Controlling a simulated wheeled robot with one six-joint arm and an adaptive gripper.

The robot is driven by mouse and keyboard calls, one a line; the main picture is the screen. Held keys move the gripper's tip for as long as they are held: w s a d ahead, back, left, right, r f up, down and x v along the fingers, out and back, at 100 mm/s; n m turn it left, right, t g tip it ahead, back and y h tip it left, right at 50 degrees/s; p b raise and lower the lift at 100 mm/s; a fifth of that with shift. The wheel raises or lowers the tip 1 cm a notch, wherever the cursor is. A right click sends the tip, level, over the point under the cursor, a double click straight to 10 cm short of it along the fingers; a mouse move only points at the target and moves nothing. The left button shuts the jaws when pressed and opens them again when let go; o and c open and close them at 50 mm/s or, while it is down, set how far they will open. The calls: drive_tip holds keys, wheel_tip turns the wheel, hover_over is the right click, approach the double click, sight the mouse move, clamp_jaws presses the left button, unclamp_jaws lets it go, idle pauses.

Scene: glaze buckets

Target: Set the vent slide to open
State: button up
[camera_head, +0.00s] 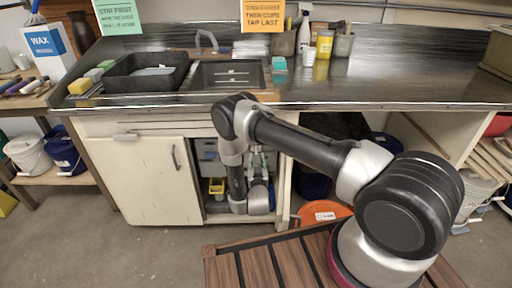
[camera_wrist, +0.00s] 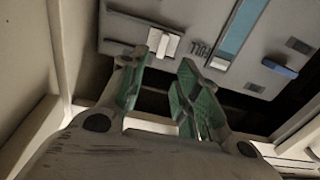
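My gripper (camera_wrist: 158,98) is open and empty, its two green-padded fingers apart. In the head view it reaches into the open cabinet under the sink, partly hidden by my arm. In the wrist view a pale control panel (camera_wrist: 185,18) lies beyond the fingertips. On it are a whitish slide knob (camera_wrist: 163,42) on a dark slot, a blue strip (camera_wrist: 238,30) with a small pale piece at its lower end, and a blue tab (camera_wrist: 280,67). The whitish knob is just beyond the fingers, apart from them. I cannot read any marking that says which is the vent slide, or its setting.
The cabinet's left door (camera_head: 146,178) is closed. A yellow container (camera_head: 216,187) stands inside the opening. The steel counter (camera_head: 390,85) overhangs it, with a sink (camera_head: 228,74) and black tub (camera_head: 148,72). An orange-red bucket lid (camera_head: 322,213) is at the right.

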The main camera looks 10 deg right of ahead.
sight(256, 150)
drive_tip(key=w, duration=0.2)
drive_tip(key=w+d, duration=0.1)
drive_tip(key=w, duration=0.4)
drive_tip(key=shift+w+d, duration=0.2)
drive_tip(key=shift+d, duration=0.05)
drive_tip(key=shift+c, duration=0.2)
clamp_jaws()
